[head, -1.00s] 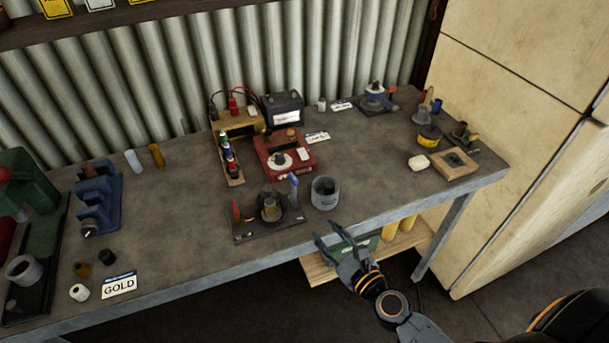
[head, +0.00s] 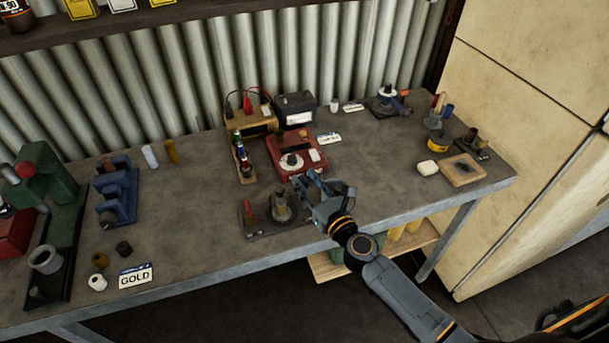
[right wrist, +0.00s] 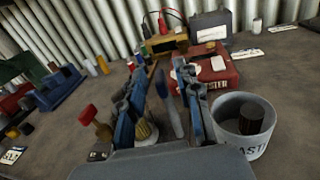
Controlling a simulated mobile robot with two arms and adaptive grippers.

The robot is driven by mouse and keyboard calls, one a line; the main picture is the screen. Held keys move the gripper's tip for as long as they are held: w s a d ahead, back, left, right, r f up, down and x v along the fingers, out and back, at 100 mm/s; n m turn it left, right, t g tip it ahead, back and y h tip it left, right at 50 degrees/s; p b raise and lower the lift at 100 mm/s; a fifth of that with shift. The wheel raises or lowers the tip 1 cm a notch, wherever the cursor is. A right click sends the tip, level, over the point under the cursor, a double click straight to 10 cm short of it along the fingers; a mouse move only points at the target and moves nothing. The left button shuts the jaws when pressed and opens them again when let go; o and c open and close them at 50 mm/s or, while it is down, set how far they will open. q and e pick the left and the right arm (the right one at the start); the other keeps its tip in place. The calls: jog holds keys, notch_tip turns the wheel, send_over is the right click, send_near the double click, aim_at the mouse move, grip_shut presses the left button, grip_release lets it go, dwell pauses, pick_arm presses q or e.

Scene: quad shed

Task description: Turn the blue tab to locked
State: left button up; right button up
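My right gripper (head: 307,179) is over the front of the bench, at the right side of a dark plate (head: 262,231). The plate carries a red tab (head: 250,209) and a round metal post (head: 281,208). In the right wrist view the gripper (right wrist: 160,72) is open. The blue tab (right wrist: 162,88) stands upright on a grey lever between the two fingers, with a gap visible on its right. I cannot tell whether it touches the left finger. The head view hides the tab behind the gripper. No locked marking is readable. My left gripper is out of view.
A grey cup (right wrist: 245,122) stands close to the right of the gripper. A bottle rack (head: 243,168) is at the left of the box. The bench front between plate and GOLD card (head: 136,275) is clear.

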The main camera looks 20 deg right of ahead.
jog(key=shift+x, duration=0.85)
jog(key=shift+s, duration=0.1)
grip_shut()
